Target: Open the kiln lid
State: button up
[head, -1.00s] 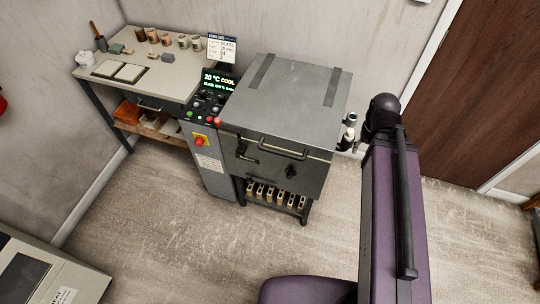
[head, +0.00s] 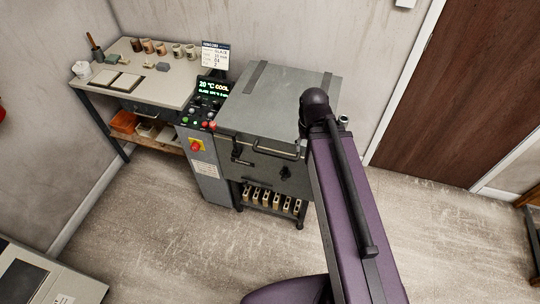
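The kiln (head: 264,179) is a grey box on a dark stand, seen in the head view near the middle. Its lid (head: 275,98) is a flat grey slab with two dark straps, lying closed on the body. My gripper is not visible.
A control post with a lit display (head: 213,89) reading 20 °C COOL and a red stop knob (head: 195,146) stands left of the kiln. A workbench (head: 160,88) with cups and tiles is behind it. A brown door (head: 461,85) is at right. The floor in front is clear.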

aim_at(262, 106)
jog(key=u, duration=0.15)
jog(key=k, duration=1.5)
jog(key=z, duration=0.65)
jog(key=i, duration=1)
jog(key=z, duration=0.1)
